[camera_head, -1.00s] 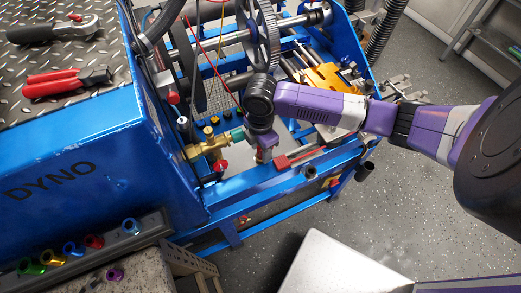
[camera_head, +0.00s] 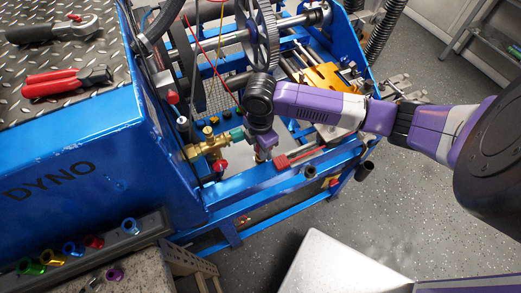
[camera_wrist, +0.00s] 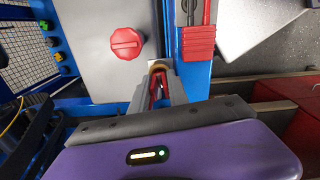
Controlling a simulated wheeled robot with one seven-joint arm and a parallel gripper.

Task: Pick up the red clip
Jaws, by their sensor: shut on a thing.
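My gripper (camera_wrist: 160,98) points down at the blue frame in the wrist view, its grey fingers closed on a narrow red piece, the red clip (camera_wrist: 157,92). Only a little of the clip shows between the fingers, with a brass-coloured round end just beyond them. In the head view my gripper (camera_head: 262,152) is beside the brass fitting, low over the front blue rail. There the fingers mostly hide the clip, and I cannot tell whether it is clear of the rig.
A brass valve (camera_head: 207,147) with a red knob (camera_head: 221,165) is close on the left. A red block (camera_wrist: 198,42) lies on the blue rail. A large gear (camera_head: 258,35) and hoses stand behind. Red pliers (camera_head: 66,82) and a ratchet lie on the dyno top. Coloured fittings line the front ledge.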

